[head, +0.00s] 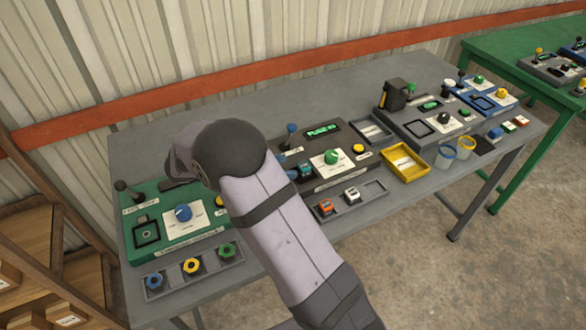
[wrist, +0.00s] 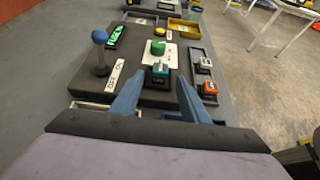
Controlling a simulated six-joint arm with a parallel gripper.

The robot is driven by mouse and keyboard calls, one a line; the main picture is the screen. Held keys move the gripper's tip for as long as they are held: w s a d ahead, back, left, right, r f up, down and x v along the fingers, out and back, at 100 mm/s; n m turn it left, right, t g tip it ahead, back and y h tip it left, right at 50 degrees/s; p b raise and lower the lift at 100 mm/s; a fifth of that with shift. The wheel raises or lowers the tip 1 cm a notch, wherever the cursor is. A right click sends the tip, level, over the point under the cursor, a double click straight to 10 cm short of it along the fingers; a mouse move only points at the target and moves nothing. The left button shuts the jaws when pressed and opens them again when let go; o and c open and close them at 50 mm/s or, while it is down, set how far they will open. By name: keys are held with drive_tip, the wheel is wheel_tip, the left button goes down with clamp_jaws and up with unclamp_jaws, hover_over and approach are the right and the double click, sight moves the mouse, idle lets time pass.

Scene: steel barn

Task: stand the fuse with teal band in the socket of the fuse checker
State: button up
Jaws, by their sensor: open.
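The fuse checker (head: 322,177) is a dark console with a lit green display (head: 322,131) that seems to read "FUSE IN", a green knob, a yellow button and a blue-topped lever. The fuse with teal band (wrist: 159,74) stands upright at the console's near end in the wrist view, seemingly in the socket; its base and the socket are hidden. It also shows in the head view (head: 306,170), beside my gripper. My gripper (wrist: 158,84) is open, with its blue fingers spread either side of the fuse and a visible gap on each side.
A grey tray (head: 376,190) in front of the checker holds an orange-banded fuse (head: 325,207) and a white-banded one (head: 352,194). A green console (head: 172,237) stands left; a yellow bin (head: 405,174) and another dark console (head: 415,137) stand right.

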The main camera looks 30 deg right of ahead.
drive_tip(key=b+v, duration=0.1)
drive_tip(key=v, duration=0.5)
drive_tip(key=shift+a, duration=0.15)
drive_tip(key=shift+r, duration=0.1)
